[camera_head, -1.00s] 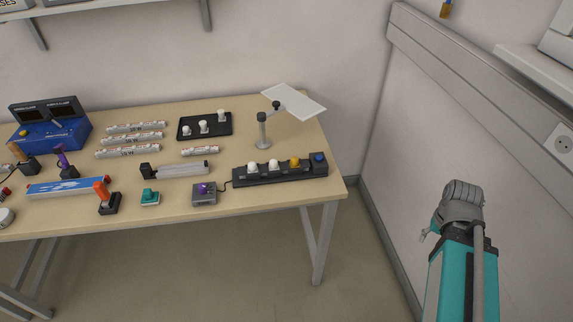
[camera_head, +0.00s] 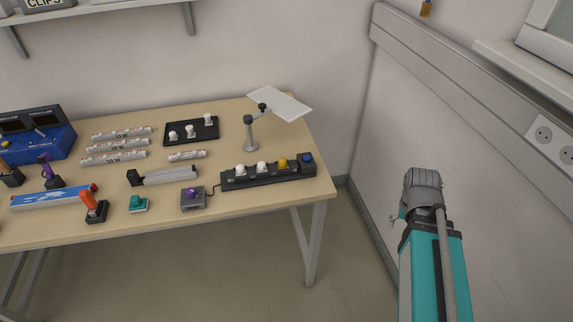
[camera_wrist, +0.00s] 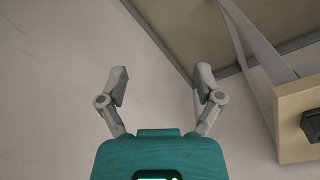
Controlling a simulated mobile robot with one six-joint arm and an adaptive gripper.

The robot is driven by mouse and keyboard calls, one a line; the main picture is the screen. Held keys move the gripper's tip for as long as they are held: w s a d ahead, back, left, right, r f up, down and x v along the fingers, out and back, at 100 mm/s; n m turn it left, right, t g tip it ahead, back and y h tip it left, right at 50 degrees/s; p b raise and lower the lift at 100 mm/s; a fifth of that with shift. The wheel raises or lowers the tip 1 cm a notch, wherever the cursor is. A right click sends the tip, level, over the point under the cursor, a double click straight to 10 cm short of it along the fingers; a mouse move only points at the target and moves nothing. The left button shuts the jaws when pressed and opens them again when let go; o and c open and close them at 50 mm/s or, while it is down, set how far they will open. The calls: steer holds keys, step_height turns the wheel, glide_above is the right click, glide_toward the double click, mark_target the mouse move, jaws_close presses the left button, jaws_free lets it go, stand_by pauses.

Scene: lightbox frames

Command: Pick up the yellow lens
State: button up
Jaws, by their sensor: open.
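The yellow lens (camera_head: 283,163) is a small rounded cap on a long black base (camera_head: 240,184) near the right end of the table. It sits between a white cap (camera_head: 262,167) on its left and a blue cap (camera_head: 307,158) on its right. My gripper (camera_wrist: 160,82) is open and empty in the wrist view, its two fingers apart in front of a bare wall. The lens does not show in the wrist view.
The table (camera_head: 270,210) holds a purple-topped grey box (camera_head: 193,198), a grey cylinder (camera_head: 168,176), and a black tray with white pieces (camera_head: 205,137). The wall rail (camera_head: 465,85) is at right.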

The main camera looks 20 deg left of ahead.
steer(key=w+a+f+m+t+h+b, duration=0.1)
steer(key=w+a+t+h+b, duration=0.15)
steer(key=w+a, duration=0.45)
steer(key=m+t+h+b, duration=0.1)
steer(key=t+h+b, duration=0.15)
steer(key=t, duration=0.45)
glide_toward(281, 161)
steer(key=shift+y, duration=0.5)
steer(key=d+f, duration=0.1)
steer(key=d, duration=0.3)
steer(key=d+f, duration=0.1)
steer(key=d, duration=0.4)
steer(key=d+f+b, duration=0.1)
steer(key=d, duration=0.3)
steer(key=shift+s+d, duration=0.2)
steer(key=shift+d, duration=0.2)
steer(key=s+a+r+t+y+b, duration=0.1)
steer(key=s+a+r+t, duration=0.1)
steer(key=a, duration=1)
steer(key=shift+s+a+r+t+y, duration=0.25)
steer(key=shift+s+t+y, duration=0.15)
steer(key=shift+s+t, duration=0.45)
steer(key=shift+d, duration=0.1)
